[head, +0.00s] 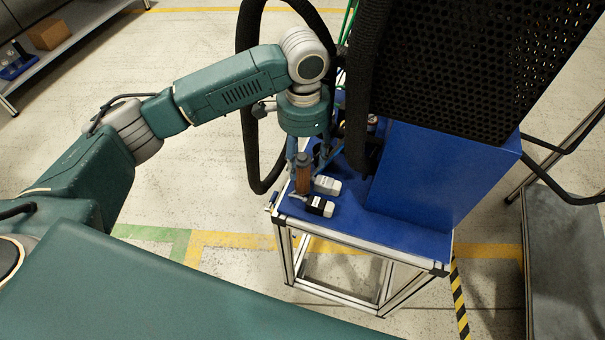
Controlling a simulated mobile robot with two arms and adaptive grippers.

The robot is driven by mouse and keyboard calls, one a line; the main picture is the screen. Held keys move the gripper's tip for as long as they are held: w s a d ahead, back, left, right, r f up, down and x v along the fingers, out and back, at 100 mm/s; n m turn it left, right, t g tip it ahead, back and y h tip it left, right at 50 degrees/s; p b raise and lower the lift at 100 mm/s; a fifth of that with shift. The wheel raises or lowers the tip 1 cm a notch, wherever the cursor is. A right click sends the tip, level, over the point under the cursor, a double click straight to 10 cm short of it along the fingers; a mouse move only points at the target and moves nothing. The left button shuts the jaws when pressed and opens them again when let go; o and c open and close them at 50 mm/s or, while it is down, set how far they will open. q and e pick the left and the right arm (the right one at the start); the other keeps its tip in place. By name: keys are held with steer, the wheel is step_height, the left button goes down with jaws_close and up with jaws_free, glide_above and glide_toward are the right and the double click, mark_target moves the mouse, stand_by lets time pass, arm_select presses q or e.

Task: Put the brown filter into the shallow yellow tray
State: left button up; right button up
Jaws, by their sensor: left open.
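The brown filter (303,178) stands upright near the left front corner of the blue-topped cart (390,236). My left gripper (306,160) points down over the filter from above, with its fingers open around or just beside the filter's upper part. I cannot tell whether the fingers touch it. No shallow yellow tray shows in this view. My right gripper is out of view.
A grey-white block (327,185) and a black-and-white block (319,206) lie close right of the filter. A blue housing (440,175) and black perforated panel (480,60) rise at right. A black hose (249,110) loops beside my wrist.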

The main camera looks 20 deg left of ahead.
mark_target(302, 173)
arm_select(q)
steer(key=shift+s+a+f, duration=0.1)
steer(key=shift+s+f, duration=0.05)
steer(key=shift+f, duration=0.15)
step_height(302, 173, down, 4)
steer(key=shift+f+p, duration=0.25)
steer(key=shift+p, duration=0.05)
steer(key=shift+f, duration=0.2)
steer(key=shift+c, duration=1.3)
steer(key=c, duration=0.4)
jaws_close()
steer(key=shift+r, duration=0.6)
step_height(302, 173, up, 18)
steer(key=b, duration=0.1)
steer(key=s+a+f+n, duration=0.2)
steer(key=s+n, duration=0.2)
steer(key=s, duration=0.3)
steer(key=s+a+f+n, duration=0.2)
steer(key=s+f+n, duration=0.1)
steer(key=s+n, duration=0.2)
steer(key=shift+s+f, duration=0.2)
steer(key=shift+s, duration=0.8)
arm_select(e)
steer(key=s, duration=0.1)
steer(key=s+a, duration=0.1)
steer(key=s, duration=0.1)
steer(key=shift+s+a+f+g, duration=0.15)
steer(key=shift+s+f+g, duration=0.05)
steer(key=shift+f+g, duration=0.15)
